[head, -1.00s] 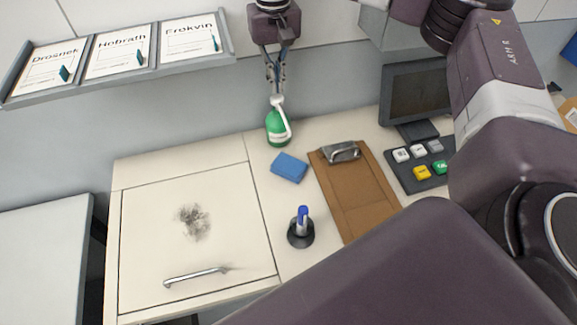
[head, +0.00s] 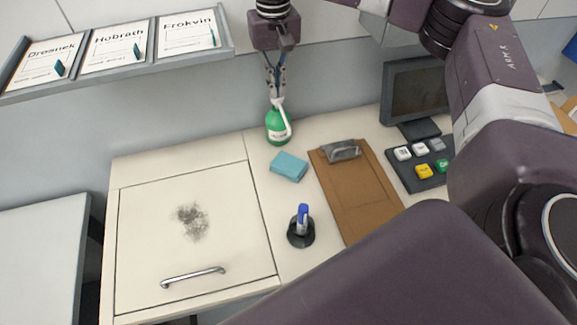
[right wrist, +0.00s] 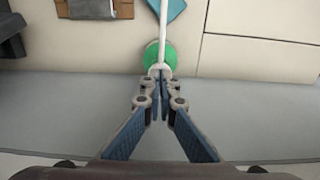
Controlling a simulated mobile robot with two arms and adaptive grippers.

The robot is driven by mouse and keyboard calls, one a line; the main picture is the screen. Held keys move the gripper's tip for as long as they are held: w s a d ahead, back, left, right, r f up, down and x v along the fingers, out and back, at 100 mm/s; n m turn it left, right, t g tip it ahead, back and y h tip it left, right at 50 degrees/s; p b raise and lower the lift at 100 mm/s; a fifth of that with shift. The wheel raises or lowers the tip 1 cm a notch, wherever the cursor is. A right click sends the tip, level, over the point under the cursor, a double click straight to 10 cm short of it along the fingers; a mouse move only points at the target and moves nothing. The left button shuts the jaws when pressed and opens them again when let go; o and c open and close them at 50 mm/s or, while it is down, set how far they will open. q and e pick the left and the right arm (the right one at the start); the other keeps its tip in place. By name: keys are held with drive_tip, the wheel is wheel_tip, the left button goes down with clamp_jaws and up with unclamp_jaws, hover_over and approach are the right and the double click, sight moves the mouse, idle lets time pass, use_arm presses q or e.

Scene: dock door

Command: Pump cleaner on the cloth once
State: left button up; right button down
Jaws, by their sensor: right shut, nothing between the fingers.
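The green cleaner bottle (head: 278,128) with a white pump head stands upright at the back of the counter, by the wall. The cloth (head: 289,166), a light teal folded piece, lies just in front of it. My right gripper (head: 275,95) is shut and empty, pointing down with its fingertips at the pump head. In the right wrist view the fingertips (right wrist: 161,80) meet over the pump head, and the white spout reaches from the green bottle (right wrist: 160,56) toward the cloth (right wrist: 172,8). Whether the fingertips press the pump is unclear. My left gripper is out of view.
A brown clipboard (head: 358,195) lies right of the cloth. A blue marker in a black holder (head: 300,232) stands in front. A keypad (head: 420,165) and monitor (head: 414,95) are at right. A smudged panel with a handle (head: 193,277) is at left.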

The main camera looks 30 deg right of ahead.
drive_tip(key=shift+f+b, duration=0.3)
drive_tip(key=shift+f, duration=0.3)
drive_tip(key=shift+s, duration=0.1)
drive_tip(key=shift+r+p, duration=1.1)
drive_tip(key=shift+r, duration=0.55)
drive_tip(key=shift+r, duration=0.1)
wheel_tip(320, 180, up, 6)
drive_tip(key=p, duration=0.4)
drive_tip(key=shift+f, duration=0.2)
